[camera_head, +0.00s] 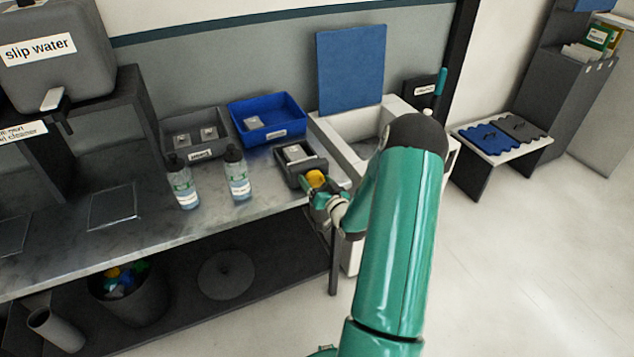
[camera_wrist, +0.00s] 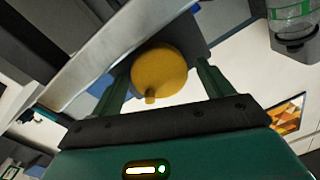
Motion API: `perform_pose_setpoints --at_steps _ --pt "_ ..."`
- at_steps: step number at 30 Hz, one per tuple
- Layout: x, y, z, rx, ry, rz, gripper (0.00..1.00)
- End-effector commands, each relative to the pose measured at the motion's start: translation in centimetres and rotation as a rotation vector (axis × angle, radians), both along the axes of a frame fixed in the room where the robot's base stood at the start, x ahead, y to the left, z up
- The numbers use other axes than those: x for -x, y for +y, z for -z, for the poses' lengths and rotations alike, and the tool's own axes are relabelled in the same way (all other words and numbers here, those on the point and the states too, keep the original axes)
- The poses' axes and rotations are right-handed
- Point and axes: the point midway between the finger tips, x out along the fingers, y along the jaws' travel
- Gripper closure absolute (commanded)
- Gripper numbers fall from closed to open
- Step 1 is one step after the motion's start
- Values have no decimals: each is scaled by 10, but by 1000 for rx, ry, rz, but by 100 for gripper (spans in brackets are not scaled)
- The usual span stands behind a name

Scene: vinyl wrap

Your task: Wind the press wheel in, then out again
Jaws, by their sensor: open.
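The press wheel looks to be the yellow round disc (camera_head: 316,178) on the front of a small dark press (camera_head: 290,176) at the bench's right end. In the wrist view the yellow wheel (camera_wrist: 158,66) shows a small peg low on its face. My gripper (camera_head: 318,192) is at the wheel. In the wrist view my gripper (camera_wrist: 163,82) is open, with one dark green finger on each side of the wheel and a visible gap to it. I cannot tell how far the wheel's face is from the fingertips. My forearm hides part of the area right of the press.
A grey tray (camera_head: 207,152) and a blue tray (camera_head: 296,128) sit behind. A white open-topped unit (camera_head: 345,155) stands right of the bench.

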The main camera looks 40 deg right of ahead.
Motion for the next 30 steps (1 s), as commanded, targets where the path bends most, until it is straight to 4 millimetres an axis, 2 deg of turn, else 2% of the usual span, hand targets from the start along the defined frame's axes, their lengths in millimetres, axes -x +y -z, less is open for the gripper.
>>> perform_pose_setpoints --at_steps 8,12,15,23,30 --pt "-1 0 0 0 0 1 23" --pt "-1 0 0 0 0 1 50" --pt "-1 0 0 0 0 1 66" --pt "-1 0 0 18 6 1 65" --pt "-1 1 0 110 33 -1 65"
